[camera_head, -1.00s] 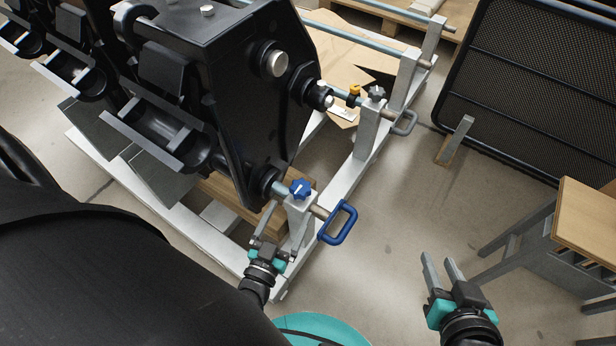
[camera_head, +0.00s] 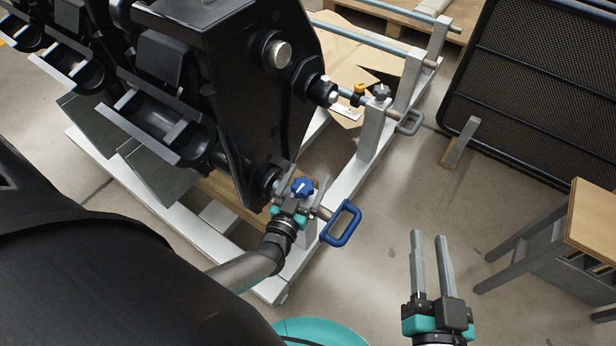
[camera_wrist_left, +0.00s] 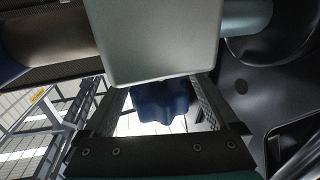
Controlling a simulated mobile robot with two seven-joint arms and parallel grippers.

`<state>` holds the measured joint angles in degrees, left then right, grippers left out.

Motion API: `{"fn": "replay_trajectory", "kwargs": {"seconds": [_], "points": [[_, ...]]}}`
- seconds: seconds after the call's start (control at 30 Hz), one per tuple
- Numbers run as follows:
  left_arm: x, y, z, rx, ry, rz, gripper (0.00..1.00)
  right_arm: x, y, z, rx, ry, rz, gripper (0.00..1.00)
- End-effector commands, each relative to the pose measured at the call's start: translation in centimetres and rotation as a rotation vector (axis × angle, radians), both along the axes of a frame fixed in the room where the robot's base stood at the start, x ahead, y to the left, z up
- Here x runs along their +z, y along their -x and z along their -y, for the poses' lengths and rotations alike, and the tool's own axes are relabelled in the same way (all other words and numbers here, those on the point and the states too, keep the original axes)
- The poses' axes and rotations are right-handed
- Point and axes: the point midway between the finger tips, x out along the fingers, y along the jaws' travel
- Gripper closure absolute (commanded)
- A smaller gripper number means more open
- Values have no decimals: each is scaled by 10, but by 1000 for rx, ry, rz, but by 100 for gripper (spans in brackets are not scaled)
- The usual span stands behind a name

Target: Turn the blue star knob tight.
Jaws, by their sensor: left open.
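The blue star knob (camera_head: 303,189) sits on top of a light grey post at the near end of the frame, beside a blue loop handle (camera_head: 342,224). My left gripper (camera_head: 304,184) is open, with one finger on each side of the knob. In the left wrist view the dark blue knob (camera_wrist_left: 165,102) shows between the two fingers, partly hidden by a pale grey block (camera_wrist_left: 160,40). Whether the fingers touch the knob cannot be told. My right gripper (camera_head: 429,236) is open and empty above the floor, at the lower right.
A large black coupler (camera_head: 235,100) fills the left, close to the knob. A grey knob (camera_head: 381,92) with a grey handle (camera_head: 411,122) stands farther back on the frame. A black mesh panel (camera_head: 540,90) and a wooden-topped table (camera_head: 595,220) are at the right. Floor between is clear.

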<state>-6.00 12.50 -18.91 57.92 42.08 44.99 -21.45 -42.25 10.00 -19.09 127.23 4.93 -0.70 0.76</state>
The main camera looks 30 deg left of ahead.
Motion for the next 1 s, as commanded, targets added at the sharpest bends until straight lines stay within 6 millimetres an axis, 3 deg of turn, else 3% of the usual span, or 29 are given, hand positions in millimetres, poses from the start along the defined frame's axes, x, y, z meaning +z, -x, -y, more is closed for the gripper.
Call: {"fn": "replay_trajectory", "kwargs": {"seconds": [0.53, 1.0], "points": [[1, -9, -1, 0, 0, 1, 8, 4, 3, -2, -4, -32, 47, 63], [0, -9, -1, 0, 0, 0, 60, 4, 3, -2, -4, -31, 45, 63]]}}
